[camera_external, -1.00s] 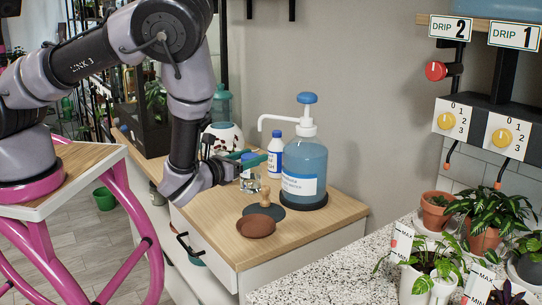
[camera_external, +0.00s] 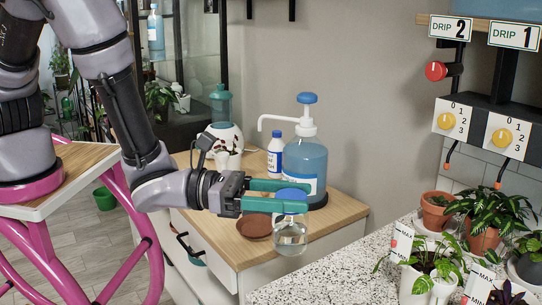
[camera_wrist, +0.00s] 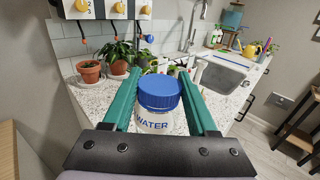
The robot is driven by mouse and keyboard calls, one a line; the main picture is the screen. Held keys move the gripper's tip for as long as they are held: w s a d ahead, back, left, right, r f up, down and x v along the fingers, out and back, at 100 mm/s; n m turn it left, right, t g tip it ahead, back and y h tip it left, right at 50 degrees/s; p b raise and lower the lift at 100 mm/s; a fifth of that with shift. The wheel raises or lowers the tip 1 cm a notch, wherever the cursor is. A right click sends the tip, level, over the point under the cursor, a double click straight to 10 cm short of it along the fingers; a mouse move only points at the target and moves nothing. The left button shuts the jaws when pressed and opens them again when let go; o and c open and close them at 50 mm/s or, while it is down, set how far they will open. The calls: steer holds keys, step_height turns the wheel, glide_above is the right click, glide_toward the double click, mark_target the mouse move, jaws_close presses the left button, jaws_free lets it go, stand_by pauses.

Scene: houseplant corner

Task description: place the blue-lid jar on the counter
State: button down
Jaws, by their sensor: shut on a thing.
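The blue-lid jar (camera_external: 290,235) is clear glass with a blue lid and hangs upright in front of the wooden cabinet top in the external view. In the wrist view the jar (camera_wrist: 158,103) shows its blue lid and a "WATER" label. My gripper (camera_external: 292,196) has green fingers and is shut on the jar near its lid; the fingers (camera_wrist: 158,92) lie on either side of it in the wrist view. The speckled counter (camera_external: 335,272) is to the right of the jar, and the counter (camera_wrist: 98,94) lies beyond it in the wrist view.
Potted plants (camera_external: 430,265) crowd the counter's right part. A large blue pump bottle (camera_external: 308,160), a small white bottle (camera_external: 275,155) and a brown saucer (camera_external: 255,227) stand on the wooden cabinet. A sink (camera_wrist: 222,75) is set in the counter. The counter's near left part is clear.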

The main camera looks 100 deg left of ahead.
mark_target(289, 248)
step_height(289, 248, down, 10)
steer(key=shift+d+r, duration=0.1)
steer(key=shift+r, duration=0.1)
steer(key=shift+f, duration=0.1)
stand_by(0.3)
steer(key=shift+c, duration=0.9)
jaws_free()
